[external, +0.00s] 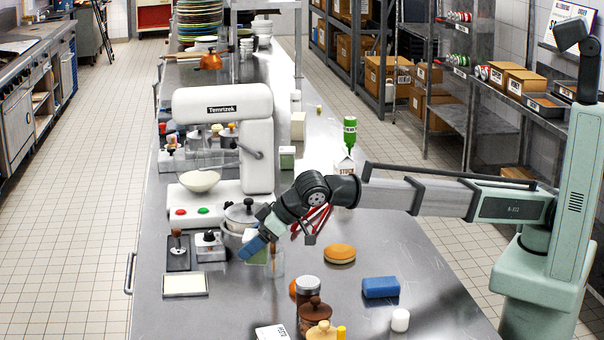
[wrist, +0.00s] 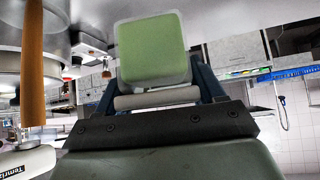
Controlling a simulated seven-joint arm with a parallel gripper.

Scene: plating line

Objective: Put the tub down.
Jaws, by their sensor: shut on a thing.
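A small tub with a green face and pale, translucent edges (wrist: 152,50) sits between the fingers of my gripper (wrist: 155,92) in the wrist view. In the external view my gripper (external: 262,238) points down and to the left over the steel table, beside the lidded pot. Its blue fingers are shut on the tub (external: 259,256), which is mostly hidden behind them. I cannot tell whether the tub's bottom touches the table.
A lidded metal pot (external: 239,216) and a white mixer (external: 222,115) stand close behind and left. A white-topped tray (external: 185,284) lies left. A bun (external: 340,253), a blue sponge (external: 380,287) and brown jars (external: 315,311) stand right and in front.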

